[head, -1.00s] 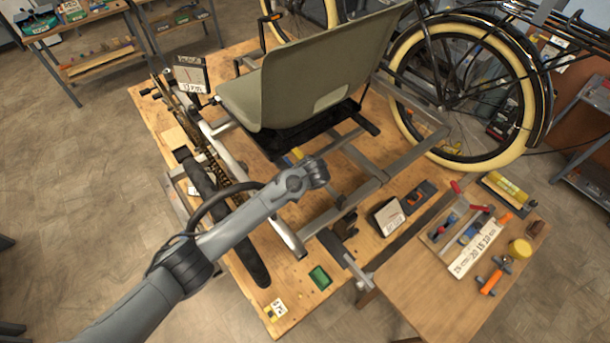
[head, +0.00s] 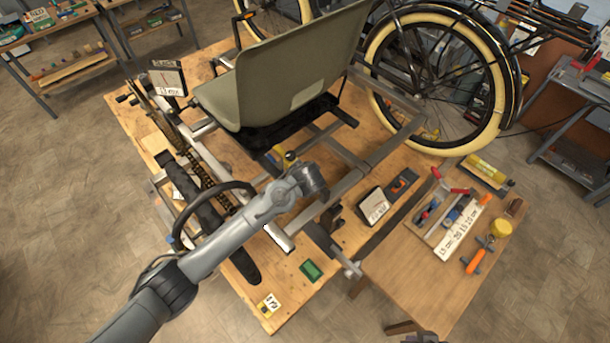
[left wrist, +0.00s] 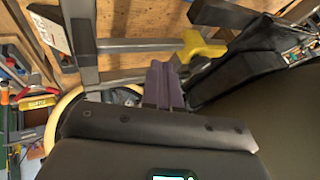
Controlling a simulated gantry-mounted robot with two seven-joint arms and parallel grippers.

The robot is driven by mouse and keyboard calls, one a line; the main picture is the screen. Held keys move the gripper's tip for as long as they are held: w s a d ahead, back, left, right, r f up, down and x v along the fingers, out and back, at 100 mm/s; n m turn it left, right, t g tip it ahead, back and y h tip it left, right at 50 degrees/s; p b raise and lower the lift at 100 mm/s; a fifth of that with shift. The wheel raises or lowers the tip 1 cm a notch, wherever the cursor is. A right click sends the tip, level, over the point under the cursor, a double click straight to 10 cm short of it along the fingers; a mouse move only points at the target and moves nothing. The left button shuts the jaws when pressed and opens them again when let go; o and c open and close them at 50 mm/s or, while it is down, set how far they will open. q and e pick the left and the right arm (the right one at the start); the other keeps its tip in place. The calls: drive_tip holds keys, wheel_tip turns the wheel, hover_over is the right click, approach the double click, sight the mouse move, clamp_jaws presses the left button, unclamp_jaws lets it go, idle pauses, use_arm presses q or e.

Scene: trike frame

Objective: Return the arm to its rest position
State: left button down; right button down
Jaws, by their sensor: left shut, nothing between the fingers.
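My left arm (head: 225,245) reaches in from the lower left in the head view. Its wrist end (head: 312,180) is over the trike frame, just in front of the olive-green seat (head: 265,85). The fingers are hard to make out there, hidden behind the wrist. In the left wrist view my left gripper (left wrist: 163,85) shows two purplish-grey fingers together with nothing between them. A frame tube (left wrist: 150,45) with a yellow part (left wrist: 200,48) lies beyond the fingertips.
The wooden workbench (head: 335,265) carries the trike frame, with a large cream-tyred wheel (head: 485,125) behind. A green box (head: 311,271) lies near the front edge. A side table (head: 420,295) at the right holds hand tools. Open floor (head: 75,220) lies to the left.

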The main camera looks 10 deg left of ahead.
use_arm(q)
drive_tip(key=s+n+g+h+p, duration=0.1)
drive_tip(key=s+g+h+p, duration=0.1)
drive_tip(key=s, duration=1.8)
drive_tip(key=s+a+r+n+p, duration=0.1)
drive_tip(key=s+a, duration=0.4)
drive_tip(key=s, duration=0.4)
drive_tip(key=s+a+r+n+g+p, duration=0.1)
drive_tip(key=s+a+r, duration=0.1)
drive_tip(key=s+a, duration=0.3)
drive_tip(key=s, duration=0.4)
drive_tip(key=shift+r+n+g, duration=0.2)
drive_tip(key=shift+n+g, duration=0.1)
drive_tip(key=c, duration=1.8)
unclamp_jaws()
drive_tip(key=shift+c, duration=0.2)
